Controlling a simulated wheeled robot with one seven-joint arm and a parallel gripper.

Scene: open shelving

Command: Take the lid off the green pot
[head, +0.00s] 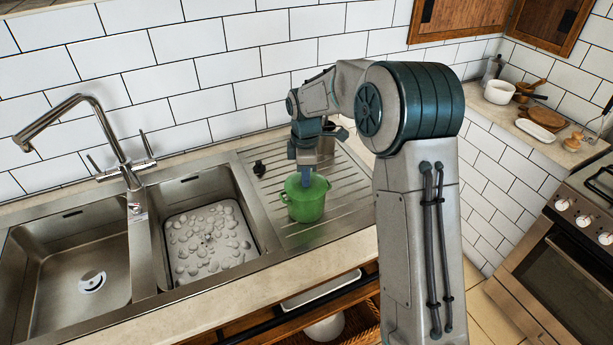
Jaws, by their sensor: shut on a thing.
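The green pot (306,205) stands upright on the ribbed steel drainboard, right of the sink basins. Its green lid (318,186) is at the pot's top; I cannot tell whether it touches the rim all round. My gripper (305,181) points straight down over the middle of the pot and is shut on the lid at its top. The fingertips and the part of the lid between them are too small to make out.
Two sink basins (140,240) and a tall faucet (95,130) are on the left. A small black knob (259,168) sits left of the pot. A metal container (326,142) stands behind my gripper. The drainboard (345,205) is clear to the pot's right.

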